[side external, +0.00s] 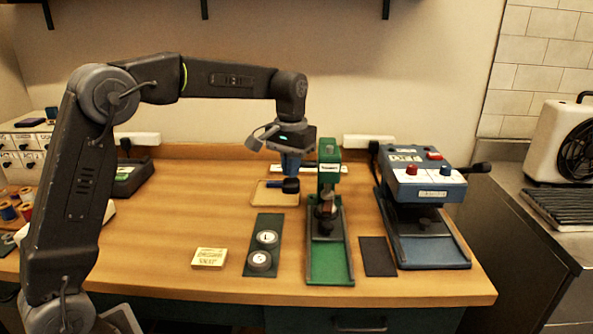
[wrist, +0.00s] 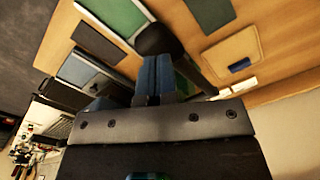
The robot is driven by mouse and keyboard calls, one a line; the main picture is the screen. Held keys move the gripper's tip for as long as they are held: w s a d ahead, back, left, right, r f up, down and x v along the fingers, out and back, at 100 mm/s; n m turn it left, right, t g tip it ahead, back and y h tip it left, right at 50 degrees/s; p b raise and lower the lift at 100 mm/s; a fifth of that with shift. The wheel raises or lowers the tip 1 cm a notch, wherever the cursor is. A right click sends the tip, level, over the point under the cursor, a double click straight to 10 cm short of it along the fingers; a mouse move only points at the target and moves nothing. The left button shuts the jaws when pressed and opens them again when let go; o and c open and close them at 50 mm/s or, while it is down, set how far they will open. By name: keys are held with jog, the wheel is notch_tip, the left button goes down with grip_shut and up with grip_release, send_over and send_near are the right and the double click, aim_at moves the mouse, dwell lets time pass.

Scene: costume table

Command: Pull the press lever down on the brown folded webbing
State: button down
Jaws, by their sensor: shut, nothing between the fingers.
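The green press (side external: 329,182) stands upright near the middle of the table. A lever with a black knob (side external: 291,186) sticks out to its left, and the knob also shows in the wrist view (wrist: 155,38). A small brownish piece (side external: 326,208) sits low in the press, perhaps the folded webbing; it is too small to be sure. My gripper (side external: 291,177) points down with its blue fingers together and empty, right above the knob. In the wrist view the fingertips (wrist: 157,58) overlap the knob's edge; I cannot tell whether they touch it.
A blue machine (side external: 425,185) with its own black-knobbed handle stands to the right. A dark mat (side external: 378,256) lies between the two. Left of the press are a green strip (side external: 270,222) with round pieces, a tan tray (side external: 262,194) and a cream box (side external: 209,258).

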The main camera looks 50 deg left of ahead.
aim_at(291, 184)
jog(key=shift+f, duration=2.25)
jog(key=shift+f, duration=1.35)
jog(key=shift+a+f, duration=0.1)
jog(key=shift+f, duration=0.05)
jog(key=shift+w+a+f, duration=0.15)
jog(key=shift+w+f, duration=0.05)
jog(key=shift+f, duration=0.4)
jog(key=shift+w+a+f, duration=0.1)
jog(key=shift+w+f, duration=0.05)
jog(key=shift+f, duration=0.45)
jog(key=shift+w+a+f, duration=0.1)
jog(key=shift+a+f, duration=0.05)
jog(key=shift+f, duration=0.2)
